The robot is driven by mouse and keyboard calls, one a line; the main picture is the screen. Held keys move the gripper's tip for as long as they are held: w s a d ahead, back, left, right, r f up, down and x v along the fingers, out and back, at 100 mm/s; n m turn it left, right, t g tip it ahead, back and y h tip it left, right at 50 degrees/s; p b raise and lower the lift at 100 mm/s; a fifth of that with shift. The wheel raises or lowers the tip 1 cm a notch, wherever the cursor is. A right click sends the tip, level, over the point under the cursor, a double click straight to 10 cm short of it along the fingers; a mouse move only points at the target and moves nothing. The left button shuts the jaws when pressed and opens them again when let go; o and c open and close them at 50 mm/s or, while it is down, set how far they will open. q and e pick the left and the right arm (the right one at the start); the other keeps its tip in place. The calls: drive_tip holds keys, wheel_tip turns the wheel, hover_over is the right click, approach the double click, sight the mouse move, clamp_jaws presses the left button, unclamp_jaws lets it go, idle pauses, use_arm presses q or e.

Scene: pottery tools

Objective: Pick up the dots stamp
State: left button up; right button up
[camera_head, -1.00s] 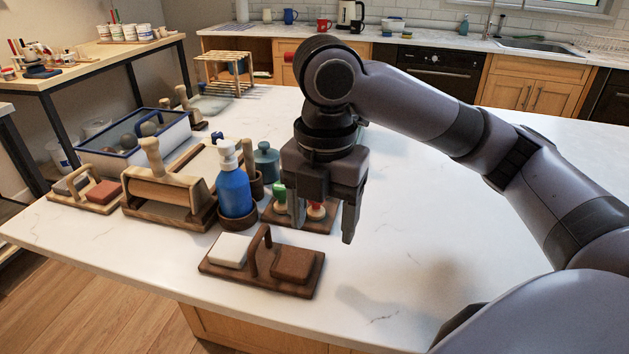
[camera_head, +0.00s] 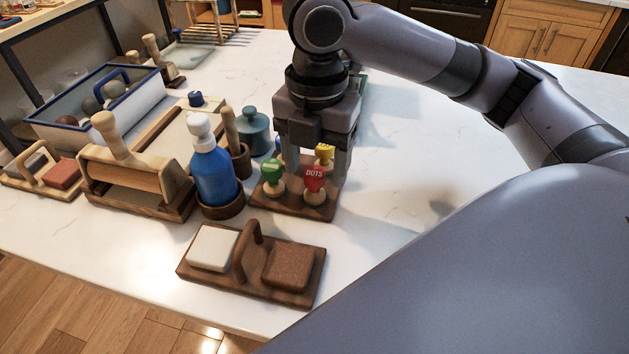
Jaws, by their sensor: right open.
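The dots stamp (camera_head: 314,180) has a red top marked DOTS and a round wooden base. It stands upright on a small brown wooden board (camera_head: 297,207). A green stamp (camera_head: 272,175) stands to its left and a yellow stamp (camera_head: 325,153) behind it. My right gripper (camera_head: 318,170) points down over the board, open, with its fingers apart. The fingers are just behind the dots stamp in the picture; I cannot tell whether they touch any stamp. My left gripper is not in view.
A blue bottle (camera_head: 213,173) stands left of the board. A wooden carrier with white and brown blocks (camera_head: 252,262) lies in front. A wooden roller (camera_head: 135,177) and a blue-rimmed box (camera_head: 143,97) stand farther left. The counter right of the board is clear.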

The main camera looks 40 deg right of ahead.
sight(315, 172)
drive_tip(key=shift+a+f, duration=0.1)
drive_tip(key=shift+f, duration=1.9)
drive_tip(key=c, duration=1.2)
drive_tip(key=shift+o, duration=0.2)
drive_tip(key=shift+r, duration=0.15)
wheel_tip(315, 172, up, 20)
drive_tip(key=p, duration=0.5)
drive_tip(key=shift+f, duration=0.25)
